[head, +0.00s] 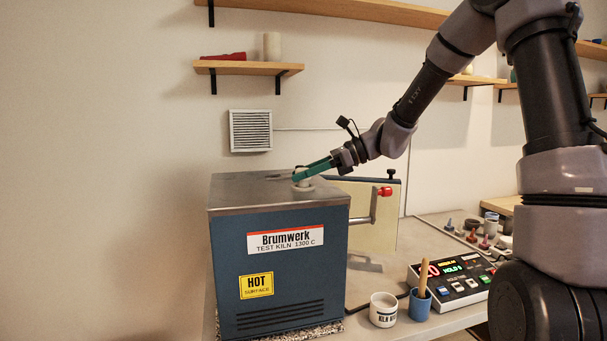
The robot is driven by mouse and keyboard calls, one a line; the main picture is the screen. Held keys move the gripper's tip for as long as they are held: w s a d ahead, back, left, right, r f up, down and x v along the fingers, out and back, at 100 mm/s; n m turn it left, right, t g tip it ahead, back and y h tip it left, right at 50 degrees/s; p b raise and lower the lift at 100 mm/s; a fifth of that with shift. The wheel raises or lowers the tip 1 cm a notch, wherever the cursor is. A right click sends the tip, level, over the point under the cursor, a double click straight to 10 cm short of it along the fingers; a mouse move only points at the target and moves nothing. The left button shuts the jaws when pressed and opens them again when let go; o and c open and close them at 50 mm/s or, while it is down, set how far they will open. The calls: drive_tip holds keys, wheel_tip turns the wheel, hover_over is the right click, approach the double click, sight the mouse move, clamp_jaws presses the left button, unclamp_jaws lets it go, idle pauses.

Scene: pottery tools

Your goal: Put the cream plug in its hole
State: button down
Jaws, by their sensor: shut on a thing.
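The blue kiln (230,255) stands on the bench with a grey metal top. My gripper (302,176), with green fingers, reaches in from the right over the right part of the kiln top. It is shut on the cream plug (303,184), a small pale piece that shows just under the fingertips. I cannot tell whether the plug touches the top or is slightly above it. A dark patch (243,178) shows on the kiln top to the left of the plug; the hole itself is not clear at this size.
The kiln door (372,222) stands open on the right. A white cup (383,310), a blue cup (420,304) with a wooden stick and a control box (455,279) stand in front right. Several small items lie behind the box. A shelf (248,68) hangs above.

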drive_tip(key=shift+f, duration=0.6)
idle(0.3)
drive_tip(key=c, duration=0.6)
unclamp_jaws()
drive_tip(key=shift+v, duration=5.45)
drive_tip(key=shift+f, duration=0.1)
drive_tip(key=s+d+r+n+t+h, duration=0.1)
drive_tip(key=s+d+n+t+h, duration=0.1)
drive_tip(key=s+d+n+h, duration=0.1)
drive_tip(key=s+d+r+n+t+h, duration=0.1)
drive_tip(key=s+d+n+h, duration=0.3)
drive_tip(key=s, duration=0.6)
drive_tip(key=s+d+r+n+t+h, duration=0.1)
drive_tip(key=s+d+n+t+h, duration=0.3)
drive_tip(key=s+d+n, duration=0.2)
drive_tip(key=shift+s+d+r+n, duration=0.15)
drive_tip(key=shift+d+r+n, duration=0.1)
drive_tip(key=shift+d, duration=0.15)
drive_tip(key=shift+s+d+r+n, duration=0.15)
drive_tip(key=shift+d+n, duration=0.1)
drive_tip(key=shift+d, duration=0.2)
